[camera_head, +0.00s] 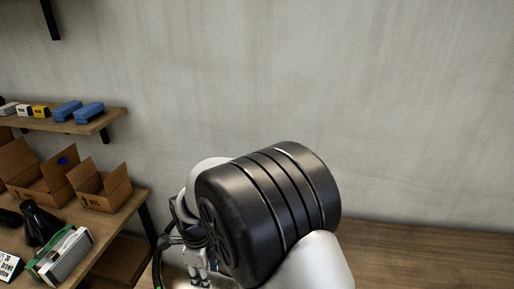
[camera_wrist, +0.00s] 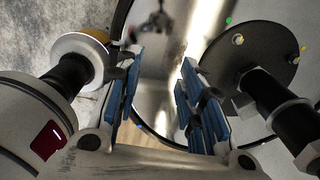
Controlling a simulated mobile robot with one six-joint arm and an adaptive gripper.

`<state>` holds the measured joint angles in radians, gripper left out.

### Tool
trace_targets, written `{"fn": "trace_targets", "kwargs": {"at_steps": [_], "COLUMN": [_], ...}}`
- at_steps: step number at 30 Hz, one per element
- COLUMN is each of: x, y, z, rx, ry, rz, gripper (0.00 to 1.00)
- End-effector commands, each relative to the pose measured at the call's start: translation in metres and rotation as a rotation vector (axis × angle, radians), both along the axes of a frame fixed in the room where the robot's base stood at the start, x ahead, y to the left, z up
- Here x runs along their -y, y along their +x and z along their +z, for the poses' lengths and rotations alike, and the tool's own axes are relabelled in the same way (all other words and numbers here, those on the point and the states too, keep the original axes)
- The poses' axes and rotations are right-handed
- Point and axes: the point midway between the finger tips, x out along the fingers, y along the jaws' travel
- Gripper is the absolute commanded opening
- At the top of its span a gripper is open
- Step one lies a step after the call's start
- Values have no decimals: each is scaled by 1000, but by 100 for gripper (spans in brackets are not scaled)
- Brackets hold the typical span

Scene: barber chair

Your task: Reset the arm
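My gripper (camera_wrist: 160,75) shows in the wrist view with its two blue-padded fingers apart. Nothing is held between the pads. Past the fingers lies a large round, mirror-like surface with a dark rim, and a blurred dark shape shows in it. In the head view my arm, with a large black joint and white links, fills the lower middle. I cannot make out my gripper's fingers there.
In the head view, a wooden shelf (camera_head: 60,125) with blue cases (camera_head: 89,113) is on the left wall. Below it, open cardboard boxes (camera_head: 102,188) and a dark bottle (camera_head: 38,224) stand on another shelf. A wooden surface (camera_head: 430,255) at lower right looks clear.

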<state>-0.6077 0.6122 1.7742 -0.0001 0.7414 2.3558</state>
Motion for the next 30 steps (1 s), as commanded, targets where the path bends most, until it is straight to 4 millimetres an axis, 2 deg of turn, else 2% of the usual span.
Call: {"fn": "trace_targets", "kwargs": {"at_steps": [1, 8, 14, 17, 21, 25, 30], "x": [8, 48, 100, 137, 186, 224, 259], "y": [3, 2, -12, -29, -65, -105, -154], "z": [14, 64, 120, 152, 187, 207, 215], "rx": [14, 57, 123, 171, 233, 278, 302], "ry": [8, 18, 11, -11, -69, -149, -270], "rz": [30, 231, 477, 655, 923, 1170, 1460], "gripper": [36, 36, 36, 36, 36, 36, 36]}}
